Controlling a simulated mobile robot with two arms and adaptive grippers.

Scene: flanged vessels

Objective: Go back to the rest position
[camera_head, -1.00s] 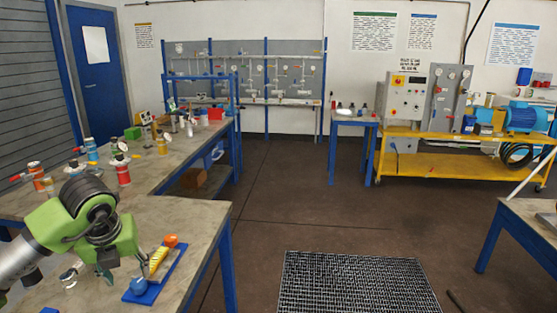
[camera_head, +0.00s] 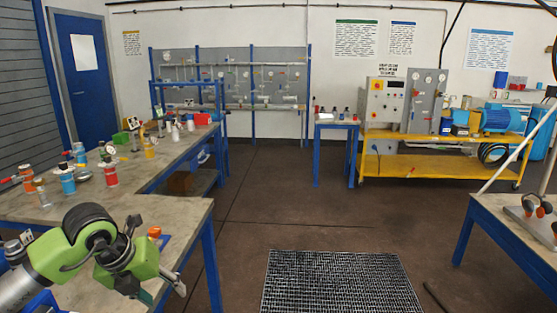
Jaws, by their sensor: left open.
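My left arm comes in at the lower left, over the near workbench (camera_head: 190,215). Its left gripper (camera_head: 162,290) is open, with its fingers pointing down and to the right near the bench's right edge. I see nothing between the fingers. Part of an orange piece (camera_head: 154,232) shows just behind the wrist; the rest of it is hidden by my arm. Flanged vessels stand on the bench further left: a red one (camera_head: 110,174), a blue one (camera_head: 67,178) and a yellow one (camera_head: 149,150). My right gripper is not in view.
A floor grating (camera_head: 340,285) lies ahead, with open floor beyond it. A yellow cart (camera_head: 430,167) with a blue motor (camera_head: 500,119) and a small blue table (camera_head: 337,124) stand at the back. Another table (camera_head: 515,235) with dark and orange parts stands at the right.

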